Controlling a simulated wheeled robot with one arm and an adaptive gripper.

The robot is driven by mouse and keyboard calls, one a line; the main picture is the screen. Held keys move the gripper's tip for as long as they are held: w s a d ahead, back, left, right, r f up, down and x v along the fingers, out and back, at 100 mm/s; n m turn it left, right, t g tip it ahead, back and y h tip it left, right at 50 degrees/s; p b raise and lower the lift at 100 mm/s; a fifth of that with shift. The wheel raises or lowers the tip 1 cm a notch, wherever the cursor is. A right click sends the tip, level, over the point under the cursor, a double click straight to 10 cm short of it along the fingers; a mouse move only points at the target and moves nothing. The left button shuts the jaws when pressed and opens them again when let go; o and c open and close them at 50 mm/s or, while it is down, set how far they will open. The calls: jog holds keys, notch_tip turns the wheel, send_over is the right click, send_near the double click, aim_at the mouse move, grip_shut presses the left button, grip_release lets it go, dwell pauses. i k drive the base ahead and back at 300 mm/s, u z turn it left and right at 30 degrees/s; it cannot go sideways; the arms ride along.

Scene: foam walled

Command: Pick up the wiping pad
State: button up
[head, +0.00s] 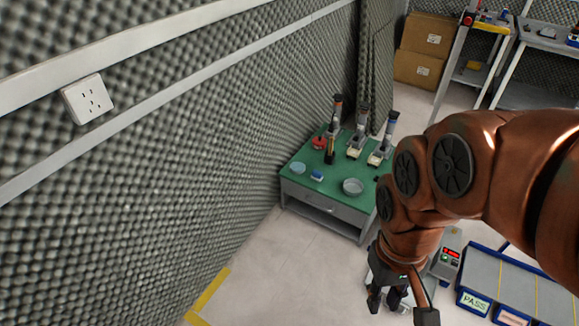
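A small blue-and-white block (317,176), which looks like the wiping pad, lies on the green top of a bench (325,194) near its front left part. It is small in the head view, so I cannot be sure of it. My gripper (384,300) hangs at the lower right of the bench, well apart from the block. Its black fingers point down with a gap between them, and nothing shows held in them.
The bench also bears a round pale dish (298,168), a metal dish (353,187), a black bottle (330,151) and several microscope-like instruments (381,150). A grey device (446,258) and blue-edged trays (515,285) lie right of my gripper. Floor before the bench is clear; a foam wall stands left.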

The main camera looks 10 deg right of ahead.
aim_at(317, 175)
jog(key=u, duration=0.3)
jog(key=i, duration=2)
jog(key=z, duration=0.2)
